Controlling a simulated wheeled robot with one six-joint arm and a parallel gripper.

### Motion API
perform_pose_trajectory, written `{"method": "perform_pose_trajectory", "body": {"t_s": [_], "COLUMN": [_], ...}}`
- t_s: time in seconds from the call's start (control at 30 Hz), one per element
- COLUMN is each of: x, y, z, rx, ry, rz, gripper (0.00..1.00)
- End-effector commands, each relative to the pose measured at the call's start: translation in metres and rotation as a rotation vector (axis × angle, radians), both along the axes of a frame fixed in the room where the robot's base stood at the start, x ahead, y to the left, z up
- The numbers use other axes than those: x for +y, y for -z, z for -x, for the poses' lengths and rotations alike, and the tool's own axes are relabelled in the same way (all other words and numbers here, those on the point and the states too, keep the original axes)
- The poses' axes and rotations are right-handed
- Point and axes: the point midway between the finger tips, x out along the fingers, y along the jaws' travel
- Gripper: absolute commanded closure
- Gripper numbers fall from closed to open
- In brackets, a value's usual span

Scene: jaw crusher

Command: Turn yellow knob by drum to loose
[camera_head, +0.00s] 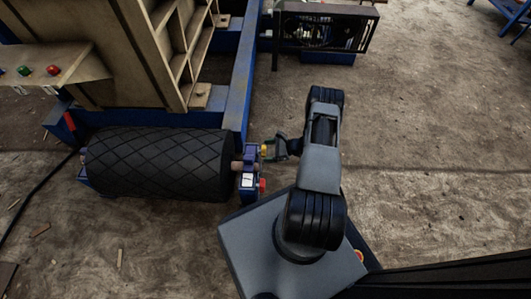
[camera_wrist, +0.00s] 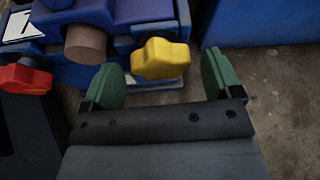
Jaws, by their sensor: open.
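The yellow knob (camera_wrist: 160,59) is a lobed knob on the blue bearing mount at the end of the black drum (camera_head: 160,163). In the wrist view my gripper (camera_wrist: 165,75) is open, with its green finger pads on either side of the knob. The knob sits between the pads, nearer the left one, with a small gap to it and a wider gap to the right one. In the head view my gripper (camera_head: 271,149) reaches left to the small yellow knob (camera_head: 264,151). Whether any pad touches the knob cannot be told.
A red knob (camera_wrist: 25,79) sits left of the yellow one; it also shows in the head view (camera_head: 263,185). A brown shaft end (camera_wrist: 86,43) protrudes nearby. A blue frame beam (camera_head: 238,85) stands behind the drum.

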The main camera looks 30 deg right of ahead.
Motion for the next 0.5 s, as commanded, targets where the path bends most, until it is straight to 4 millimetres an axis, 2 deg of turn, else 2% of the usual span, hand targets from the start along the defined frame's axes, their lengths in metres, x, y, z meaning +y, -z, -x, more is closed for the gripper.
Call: {"method": "perform_pose_trajectory", "body": {"t_s": [0.2, 0.5], "x": [0.0117, 0.0132], "y": [0.0062, 0.0063], "z": [-0.0069, -0.0080], "rx": [0.001, 0.000], "ry": [-0.001, 0.000], "rz": [0.001, 0.001], "gripper": [0.16, 0.16]}}
